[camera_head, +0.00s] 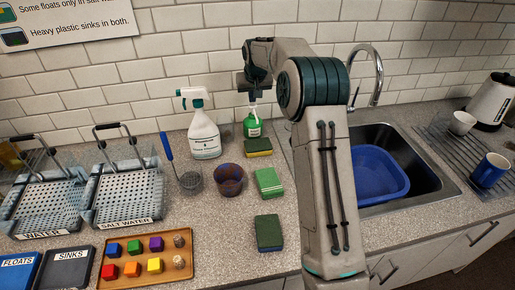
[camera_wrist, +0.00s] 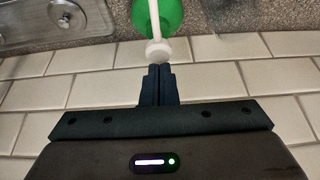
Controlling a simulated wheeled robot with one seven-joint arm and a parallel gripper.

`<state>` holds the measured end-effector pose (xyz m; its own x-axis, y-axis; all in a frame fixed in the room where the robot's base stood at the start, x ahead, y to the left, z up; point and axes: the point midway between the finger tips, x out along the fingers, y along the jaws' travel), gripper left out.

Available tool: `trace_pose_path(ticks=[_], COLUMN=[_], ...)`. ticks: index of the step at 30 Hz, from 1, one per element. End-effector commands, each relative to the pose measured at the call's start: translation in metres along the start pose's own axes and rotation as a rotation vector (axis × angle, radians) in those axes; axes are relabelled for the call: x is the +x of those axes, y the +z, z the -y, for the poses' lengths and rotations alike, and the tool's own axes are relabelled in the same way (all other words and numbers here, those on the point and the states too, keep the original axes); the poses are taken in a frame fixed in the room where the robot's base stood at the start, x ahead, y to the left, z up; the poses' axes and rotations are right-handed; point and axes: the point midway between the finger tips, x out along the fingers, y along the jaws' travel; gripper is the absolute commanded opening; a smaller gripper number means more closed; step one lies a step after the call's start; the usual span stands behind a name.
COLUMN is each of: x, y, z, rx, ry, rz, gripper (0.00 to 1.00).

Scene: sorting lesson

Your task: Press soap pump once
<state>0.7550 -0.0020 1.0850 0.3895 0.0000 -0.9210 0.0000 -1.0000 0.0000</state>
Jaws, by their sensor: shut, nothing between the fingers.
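The soap pump is a green bottle (camera_head: 251,127) with a white pump top, standing against the tiled wall behind the sponges. In the wrist view the green bottle (camera_wrist: 165,15) is at the top, and its white pump head (camera_wrist: 159,50) lies right at my fingertips. My gripper (camera_wrist: 158,68) is shut and empty, its fingers together just at the pump head. I cannot tell whether they touch it. In the head view my arm reaches over the counter and my gripper hangs above the bottle, hiding part of the pump top.
A white spray bottle (camera_head: 205,135) stands left of the soap. Sponges (camera_head: 268,183), a dark bowl (camera_head: 229,180) and a strainer (camera_head: 190,182) are in front. The sink with a blue basin (camera_head: 378,176) is right, behind my arm. A tray of coloured blocks (camera_head: 118,278) is front left.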

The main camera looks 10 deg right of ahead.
Motion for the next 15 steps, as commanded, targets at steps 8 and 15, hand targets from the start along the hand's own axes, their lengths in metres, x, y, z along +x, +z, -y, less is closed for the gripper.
trace_pose_path(ticks=[8, 15], x=[0.011, 0.019], y=[0.004, 0.008], z=[0.000, 0.000], rx=[0.000, 0.000], ry=[0.000, 0.000], rz=[0.000, 0.002], gripper=[0.00, 0.00])
